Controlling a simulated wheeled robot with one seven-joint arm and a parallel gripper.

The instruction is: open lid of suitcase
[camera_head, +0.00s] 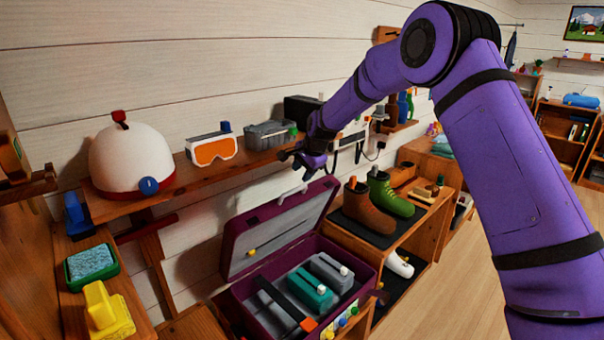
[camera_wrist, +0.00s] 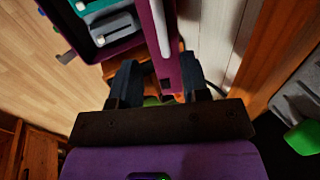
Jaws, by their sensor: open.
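The purple suitcase (camera_head: 361,266) stands on the floor side of the shelf, and its lid (camera_head: 262,232) is raised, leaning back with its pale inner side showing. Grey and teal items (camera_head: 310,290) lie inside the base. My gripper (camera_head: 303,163) is just above the lid's upper edge. In the wrist view my gripper (camera_wrist: 160,78) has its two dark fingers apart, with the purple lid edge (camera_wrist: 158,35) running between them. Nothing is clamped as far as I can see. Whether a finger touches the lid, I cannot tell.
A wooden shelf (camera_head: 215,180) behind the lid holds a white helmet (camera_head: 125,160), orange goggles (camera_head: 212,148) and a grey box (camera_head: 268,134). Brown and green boots (camera_head: 388,196) stand on a low cabinet right of the suitcase. Open floor (camera_head: 455,275) lies farther right.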

